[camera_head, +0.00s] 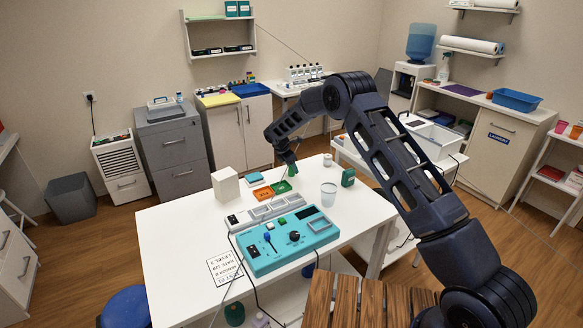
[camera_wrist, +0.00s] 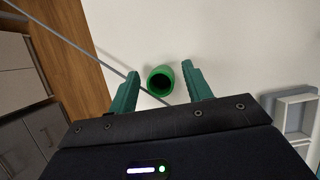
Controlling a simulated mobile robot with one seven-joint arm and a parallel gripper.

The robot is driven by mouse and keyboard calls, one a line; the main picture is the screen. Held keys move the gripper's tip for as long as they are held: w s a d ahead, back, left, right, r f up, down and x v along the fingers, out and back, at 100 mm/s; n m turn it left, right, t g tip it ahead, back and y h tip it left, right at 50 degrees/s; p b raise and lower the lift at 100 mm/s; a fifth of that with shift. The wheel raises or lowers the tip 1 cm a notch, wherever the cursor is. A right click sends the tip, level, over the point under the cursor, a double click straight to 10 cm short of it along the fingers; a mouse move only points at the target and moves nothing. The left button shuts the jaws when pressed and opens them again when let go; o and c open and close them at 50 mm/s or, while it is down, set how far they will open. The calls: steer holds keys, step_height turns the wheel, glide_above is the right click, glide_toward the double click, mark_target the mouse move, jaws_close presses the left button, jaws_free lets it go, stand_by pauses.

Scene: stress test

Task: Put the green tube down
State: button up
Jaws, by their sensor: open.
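A green tube (camera_wrist: 161,80) shows in the wrist view with its dark open end toward the camera. It lies between the two green fingers of my gripper (camera_wrist: 160,69), with a visible gap on each side. My gripper is open. White tabletop (camera_wrist: 220,35) shows behind the tube; I cannot tell whether the tube's base touches it. In the head view my gripper (camera_head: 290,168) is low over the far part of the white table (camera_head: 170,245). There I cannot tell the tube apart from the green fingers.
A white box (camera_head: 225,186) stands left of my gripper. A pale cup (camera_head: 328,195) and a dark green bottle (camera_head: 348,177) stand right. A turquoise control panel (camera_head: 285,243) occupies the front.

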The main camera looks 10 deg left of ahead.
steer(key=v, duration=1.2)
steer(key=shift+r, duration=0.1)
